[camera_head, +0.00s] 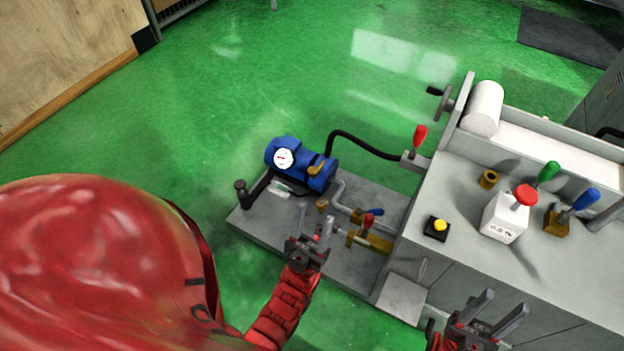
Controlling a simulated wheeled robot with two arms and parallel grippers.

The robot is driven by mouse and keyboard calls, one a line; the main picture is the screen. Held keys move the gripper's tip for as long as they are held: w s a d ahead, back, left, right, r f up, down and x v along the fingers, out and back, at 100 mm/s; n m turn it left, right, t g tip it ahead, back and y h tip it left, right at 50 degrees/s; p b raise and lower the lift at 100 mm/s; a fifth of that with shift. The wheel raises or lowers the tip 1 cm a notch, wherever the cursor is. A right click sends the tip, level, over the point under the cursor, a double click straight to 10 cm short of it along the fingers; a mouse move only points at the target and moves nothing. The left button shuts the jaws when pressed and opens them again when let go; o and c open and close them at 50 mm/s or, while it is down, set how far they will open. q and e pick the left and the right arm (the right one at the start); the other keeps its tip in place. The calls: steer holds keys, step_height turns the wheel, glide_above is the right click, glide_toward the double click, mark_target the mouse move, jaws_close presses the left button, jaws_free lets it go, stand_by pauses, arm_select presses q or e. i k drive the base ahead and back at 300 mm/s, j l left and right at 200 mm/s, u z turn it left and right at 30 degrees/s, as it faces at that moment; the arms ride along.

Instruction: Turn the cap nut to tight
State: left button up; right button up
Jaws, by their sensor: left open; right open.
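A small hollow brass nut-like piece (489,179) stands on the grey machine top. Another small brass fitting (322,206) is on the pipework beside the blue pump; I cannot tell which of these is the cap nut. My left gripper (316,228) is open, with its fingers pointing up just below the brass pipe fitting in the picture. I see no contact with it. My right gripper (505,300) is open and empty at the lower right, in front of the machine's front side, well below the brass piece on top.
The grey machine top (455,200) carries a yellow button (438,226), a white box with a red knob (506,215), and green and blue levers. A blue pump with a gauge (302,163) and red- and blue-handled valves sit on a grey base plate (250,222). Green floor is free beyond.

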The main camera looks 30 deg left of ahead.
mark_target(321, 205)
steer(key=i+j+u, duration=0.2)
steer(key=u, duration=0.2)
steer(key=i+j+u, duration=0.2)
steer(key=u, duration=0.15)
steer(key=i+j+u, duration=0.1)
steer(key=i+u, duration=0.15)
steer(key=u, duration=0.15)
